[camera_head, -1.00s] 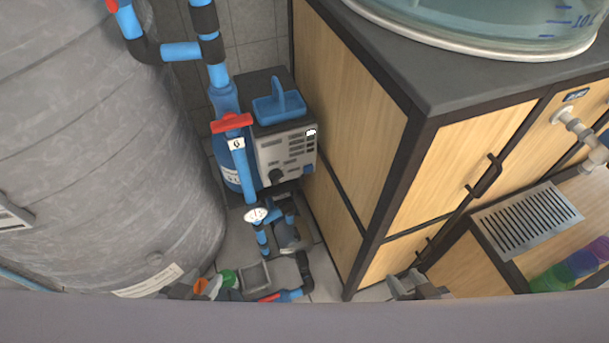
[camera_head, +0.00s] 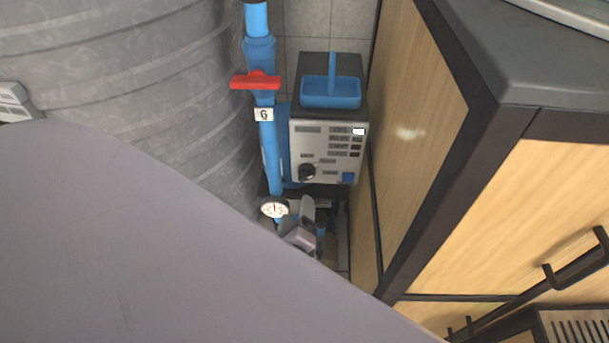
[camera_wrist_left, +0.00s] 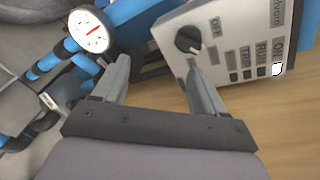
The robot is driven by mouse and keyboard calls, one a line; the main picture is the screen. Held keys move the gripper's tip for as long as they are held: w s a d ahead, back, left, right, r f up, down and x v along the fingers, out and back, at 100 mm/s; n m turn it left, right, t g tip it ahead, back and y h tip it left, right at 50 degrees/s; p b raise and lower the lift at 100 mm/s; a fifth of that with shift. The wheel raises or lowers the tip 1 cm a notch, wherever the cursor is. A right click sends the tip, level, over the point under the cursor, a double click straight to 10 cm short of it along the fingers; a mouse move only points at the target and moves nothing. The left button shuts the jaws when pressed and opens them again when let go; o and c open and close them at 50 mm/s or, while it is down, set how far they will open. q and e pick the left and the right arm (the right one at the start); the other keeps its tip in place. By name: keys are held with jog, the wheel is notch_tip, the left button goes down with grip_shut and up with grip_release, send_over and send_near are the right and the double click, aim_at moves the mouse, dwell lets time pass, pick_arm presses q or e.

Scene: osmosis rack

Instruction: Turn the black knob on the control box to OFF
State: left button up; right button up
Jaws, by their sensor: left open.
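The control box (camera_head: 318,137) has a light grey front panel with a black knob (camera_head: 307,172) at its lower left, labels, several indicators and a blue button. In the left wrist view the black knob (camera_wrist_left: 188,39) with a white pointer mark lies just beyond the right fingertip, and the panel (camera_wrist_left: 222,30) fills the upper right. My left gripper (camera_head: 303,220) is just below the box in the head view. In the left wrist view my left gripper (camera_wrist_left: 155,68) is open and empty, its fingers apart. My right gripper is out of view.
A blue pipe with a red valve handle (camera_head: 256,81) runs left of the box. A round gauge (camera_head: 274,208) sits below, close to the left finger. A grey tank (camera_head: 140,75) stands left, a wooden cabinet (camera_head: 420,120) right. A blue tray (camera_head: 331,92) sits on the box.

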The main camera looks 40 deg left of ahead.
aim_at(305, 178)
pick_arm(q)
jog(key=w+a, duration=0.1)
jog(key=w, duration=0.1)
jog(key=w+a+r+m+t+y+b, duration=0.1)
jog(key=w, duration=0.2)
jog(key=w+a+r+m+t, duration=0.1)
jog(key=w, duration=0.2)
jog(key=shift+a+b, duration=0.15)
jog(key=shift+b, duration=0.2)
jog(key=c, duration=1.1)
